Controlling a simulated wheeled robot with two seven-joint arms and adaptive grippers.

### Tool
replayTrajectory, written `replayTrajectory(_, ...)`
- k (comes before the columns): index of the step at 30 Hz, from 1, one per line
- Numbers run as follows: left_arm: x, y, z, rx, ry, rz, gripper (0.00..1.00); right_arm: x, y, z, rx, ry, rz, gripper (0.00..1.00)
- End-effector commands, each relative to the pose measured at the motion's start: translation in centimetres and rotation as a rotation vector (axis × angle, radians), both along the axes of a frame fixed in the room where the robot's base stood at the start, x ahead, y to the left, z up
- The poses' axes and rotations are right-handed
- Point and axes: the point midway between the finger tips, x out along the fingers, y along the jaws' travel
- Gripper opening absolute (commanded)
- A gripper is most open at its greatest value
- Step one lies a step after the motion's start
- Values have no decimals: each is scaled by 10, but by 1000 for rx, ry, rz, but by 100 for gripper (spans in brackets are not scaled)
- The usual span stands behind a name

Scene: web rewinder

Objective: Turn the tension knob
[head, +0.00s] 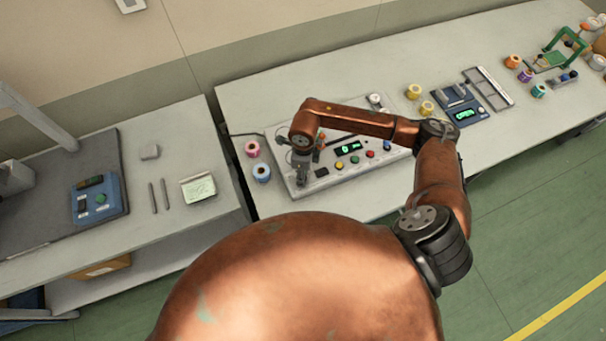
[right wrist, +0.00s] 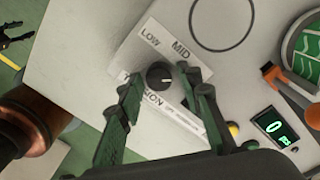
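The tension knob (right wrist: 159,75) is a small dark round knob on a pale panel in the right wrist view. Labels reading LOW and MID (right wrist: 165,45) sit above it, and a partly covered label ending in "ION" lies below. My right gripper (right wrist: 160,82) is open, with one green-grey finger on each side of the knob and visible gaps to it. I cannot tell how high the fingertips are above the panel. In the head view my right gripper (head: 301,178) points down at the left end of the rewinder panel (head: 335,187) and hides the knob.
A green digital display (head: 348,148) and several coloured buttons are on the panel. Pink (head: 252,148) and blue (head: 261,172) spools stand by its left edge. A blue device (head: 99,198) sits on the left table. Yellow spools (head: 414,91) stand behind the panel's right end.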

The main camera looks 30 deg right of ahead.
Motion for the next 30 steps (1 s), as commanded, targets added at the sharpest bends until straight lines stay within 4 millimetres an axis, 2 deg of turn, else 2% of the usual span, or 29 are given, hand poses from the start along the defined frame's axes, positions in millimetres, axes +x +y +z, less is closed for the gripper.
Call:
replayTrajectory(3, 0, 0, 0, 0, 0, 0, 40, 0, 0, 0, -1, 1, 0, 41)
replayTrajectory(10, -1, 1, 0, 1, 1, 0, 40, 0, 0, 0, 0, 1, 1, 41)
replayTrajectory(14, -2, 1, 0, 1, 1, 1, 40, 1, 0, 7, -1, 0, 2, 41)
replayTrajectory(17, -1, 1, 0, 1, 1, 0, 40, 2, -1, 22, -1, -2, 1, 41)
replayTrajectory(27, 0, 0, 0, 0, 0, 0, 40, 5, -4, 91, -1, -2, 2, 41)
replayTrajectory(30, 0, 0, 0, 0, 0, 0, 40, 5, -4, 105, -1, -2, 2, 41)
